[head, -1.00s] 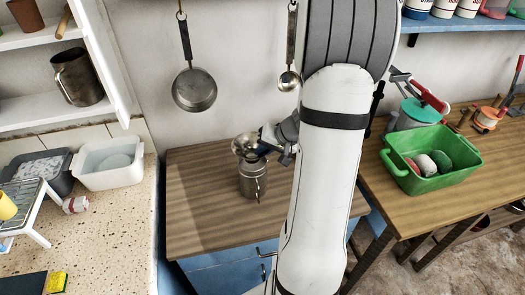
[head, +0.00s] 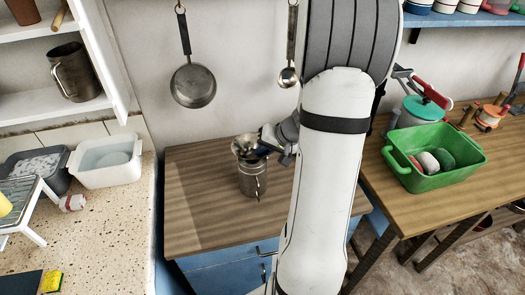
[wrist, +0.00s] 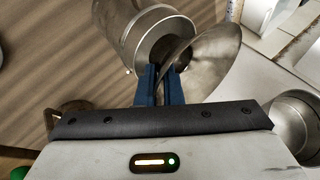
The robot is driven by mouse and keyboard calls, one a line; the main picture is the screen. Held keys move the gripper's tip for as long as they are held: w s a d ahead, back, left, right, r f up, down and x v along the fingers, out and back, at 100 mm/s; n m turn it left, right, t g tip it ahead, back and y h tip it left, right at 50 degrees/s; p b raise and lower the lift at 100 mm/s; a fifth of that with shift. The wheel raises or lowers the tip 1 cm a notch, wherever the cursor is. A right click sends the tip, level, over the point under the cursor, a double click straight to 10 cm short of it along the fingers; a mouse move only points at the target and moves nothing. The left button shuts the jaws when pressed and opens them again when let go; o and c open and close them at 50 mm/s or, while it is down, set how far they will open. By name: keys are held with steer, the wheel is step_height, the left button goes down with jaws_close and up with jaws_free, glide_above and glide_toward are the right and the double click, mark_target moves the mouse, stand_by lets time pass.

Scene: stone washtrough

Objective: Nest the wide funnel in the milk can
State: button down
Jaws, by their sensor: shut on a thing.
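The milk can (head: 252,182) is a metal can standing upright on the wooden top of the blue cabinet. The wide funnel (head: 244,146) is a metal cone at the can's mouth. My gripper (head: 266,142) comes in from the right, beside and above the can. In the wrist view my gripper (wrist: 160,85) has its blue fingers shut on the wall of the funnel (wrist: 213,60). The funnel looks tilted and partly covers the mouth of the can (wrist: 165,35). Its spout is hidden, so I cannot tell how deep it sits.
A pan (head: 193,86) and a ladle (head: 288,76) hang on the wall behind. A green crate (head: 432,178) stands on the bench at right. A white tub (head: 105,163) stands on the counter at left. The wooden top (head: 205,215) around the can is clear.

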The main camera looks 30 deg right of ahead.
steer(key=shift+f+b, duration=0.85)
steer(key=shift+b, duration=0.2)
steer(key=shift+r, duration=0.1)
steer(key=c, duration=1.8)
jaws_free()
steer(key=o, duration=0.3)
steer(key=o, duration=0.4)
steer(key=shift+s, duration=0.15)
steer(key=shift+o, duration=0.2)
